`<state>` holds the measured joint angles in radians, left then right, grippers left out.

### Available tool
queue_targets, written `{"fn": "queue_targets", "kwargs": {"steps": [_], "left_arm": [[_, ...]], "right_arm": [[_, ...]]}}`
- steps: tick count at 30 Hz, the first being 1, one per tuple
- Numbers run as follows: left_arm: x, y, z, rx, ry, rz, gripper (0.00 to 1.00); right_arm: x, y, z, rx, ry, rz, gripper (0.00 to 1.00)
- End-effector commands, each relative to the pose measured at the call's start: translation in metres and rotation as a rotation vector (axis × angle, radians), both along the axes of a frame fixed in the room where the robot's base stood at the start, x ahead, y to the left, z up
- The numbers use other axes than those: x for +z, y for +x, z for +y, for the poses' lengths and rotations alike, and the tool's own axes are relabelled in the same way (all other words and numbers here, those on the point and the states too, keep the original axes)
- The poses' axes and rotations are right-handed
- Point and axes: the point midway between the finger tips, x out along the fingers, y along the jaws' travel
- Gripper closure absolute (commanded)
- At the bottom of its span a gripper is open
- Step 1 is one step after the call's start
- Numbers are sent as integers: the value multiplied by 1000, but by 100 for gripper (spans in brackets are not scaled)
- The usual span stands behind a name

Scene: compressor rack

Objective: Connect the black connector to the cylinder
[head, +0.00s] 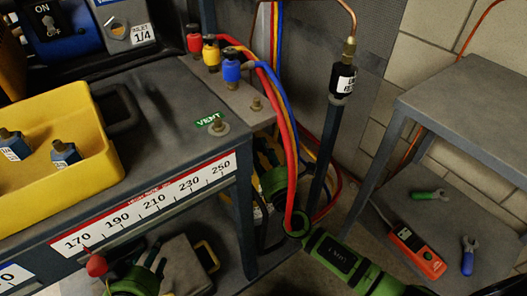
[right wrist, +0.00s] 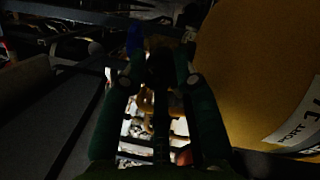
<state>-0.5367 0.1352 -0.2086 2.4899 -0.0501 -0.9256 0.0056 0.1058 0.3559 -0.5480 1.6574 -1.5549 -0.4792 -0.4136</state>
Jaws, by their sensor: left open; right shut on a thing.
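My right gripper shows in the right wrist view (right wrist: 157,62), its two green fingers shut on a dark thing, apparently the black connector (right wrist: 160,75); the dim light hides its shape. A large yellow cylinder (right wrist: 235,75) with a white label reading "PORT" stands close to the right of these fingers. In the head view the green wrist (head: 273,184) of my right arm is behind the hoses by the bench leg, and the fingers there are hidden. My left gripper (head: 150,262) is open and empty at the bottom left, below the bench's front edge.
Red, yellow and blue hoses (head: 290,150) hang by the bench corner, across my right arm. A yellow tray (head: 75,180) sits on the bench. A grey shelf (head: 465,105) with tools below stands right.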

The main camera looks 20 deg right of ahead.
Motion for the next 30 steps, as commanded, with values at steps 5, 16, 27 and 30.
{"fn": "queue_targets", "kwargs": {"steps": [5,16,27,30], "left_arm": [[-2,0,0,0,0,0,53],[-2,0,0,0,0,0,53],[-2,0,0,0,0,0,53],[-2,0,0,0,0,0,53]], "right_arm": [[0,4,1,-1,0,-2,98],[0,3,1,-1,0,-1,42],[-1,3,1,0,0,1,7],[0,3,1,0,0,1,7]]}}
